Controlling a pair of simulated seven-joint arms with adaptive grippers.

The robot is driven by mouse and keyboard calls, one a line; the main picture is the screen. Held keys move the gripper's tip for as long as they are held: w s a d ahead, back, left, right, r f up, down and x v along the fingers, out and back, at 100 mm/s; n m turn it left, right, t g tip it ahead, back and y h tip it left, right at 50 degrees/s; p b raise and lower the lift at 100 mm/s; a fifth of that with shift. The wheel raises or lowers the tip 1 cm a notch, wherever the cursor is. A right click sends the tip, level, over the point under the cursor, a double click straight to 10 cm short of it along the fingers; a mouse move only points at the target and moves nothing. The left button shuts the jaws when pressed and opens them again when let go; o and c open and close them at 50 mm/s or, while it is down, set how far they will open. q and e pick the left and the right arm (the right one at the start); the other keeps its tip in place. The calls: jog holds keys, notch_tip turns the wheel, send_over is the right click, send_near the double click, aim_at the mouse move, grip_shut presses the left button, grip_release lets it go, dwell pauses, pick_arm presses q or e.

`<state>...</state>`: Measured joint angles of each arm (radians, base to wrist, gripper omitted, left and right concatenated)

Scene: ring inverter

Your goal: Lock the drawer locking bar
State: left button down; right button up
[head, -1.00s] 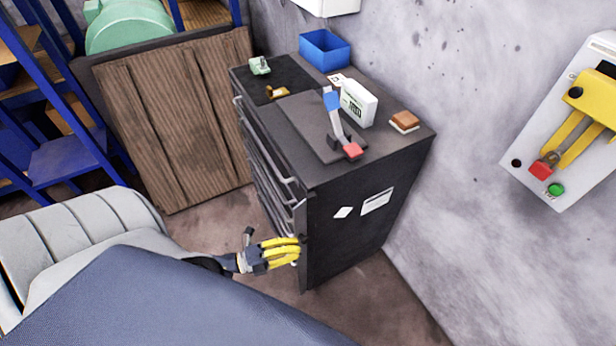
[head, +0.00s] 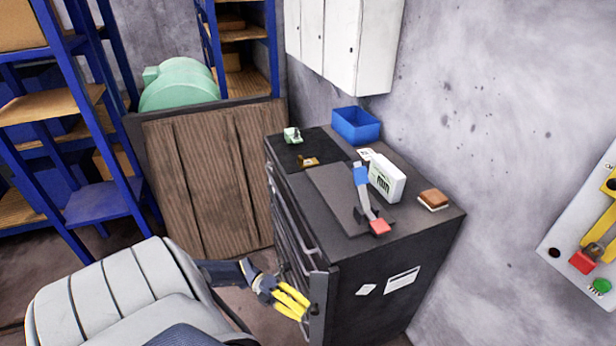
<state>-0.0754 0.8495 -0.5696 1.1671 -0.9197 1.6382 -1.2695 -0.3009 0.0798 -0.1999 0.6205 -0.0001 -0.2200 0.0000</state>
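The dark drawer cabinet (head: 380,267) stands against the wall, with its drawer fronts and handles (head: 298,232) facing left. The drawer locking bar (head: 318,308) appears as an upright dark strip at the cabinet's near front corner; its lower part runs toward the bottom of the head view. My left gripper (head: 296,303), with yellow fingers, is at the bar, its fingertips right beside or touching it. The fingers overlap in this view, so I cannot tell whether they are apart or gripping the bar. My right gripper is not in view.
On the cabinet top are a lever with a blue grip (head: 361,178), a white meter (head: 387,178), a blue bin (head: 356,125) and small items. A wooden crate (head: 212,180) and blue shelving (head: 95,200) stand behind to the left. A control panel (head: 585,235) is at right.

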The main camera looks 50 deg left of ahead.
pick_arm(q)
jog(key=w+a, duration=0.2)
jog(key=w, duration=0.1)
jog(key=shift+a+m+g, duration=0.3)
jog(key=shift+g, duration=0.1)
dwell(1.5)
